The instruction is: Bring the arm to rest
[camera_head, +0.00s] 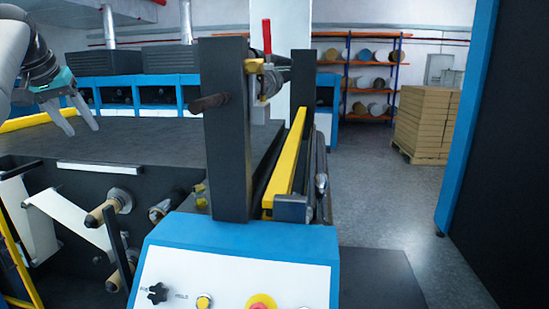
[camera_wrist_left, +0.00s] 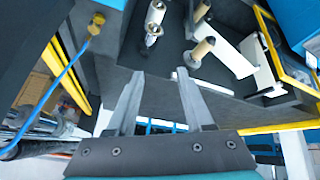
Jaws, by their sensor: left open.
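My left gripper (camera_head: 82,123) is at the left of the head view, raised above the dark machine bed. Its two grey fingers point down and are spread apart with nothing between them. In the left wrist view the same gripper (camera_wrist_left: 160,78) shows its open, empty fingers against the dark machine. The right gripper is not in view.
A laminating machine has a dark upright post (camera_head: 226,140), a yellow bar (camera_head: 286,165) and a blue-edged control panel (camera_head: 235,275). Rolls on spindles (camera_head: 108,212) sit at the lower left. Stacked boxes (camera_head: 422,120) and a roll rack (camera_head: 370,62) stand behind. The grey floor (camera_head: 380,200) at right is clear.

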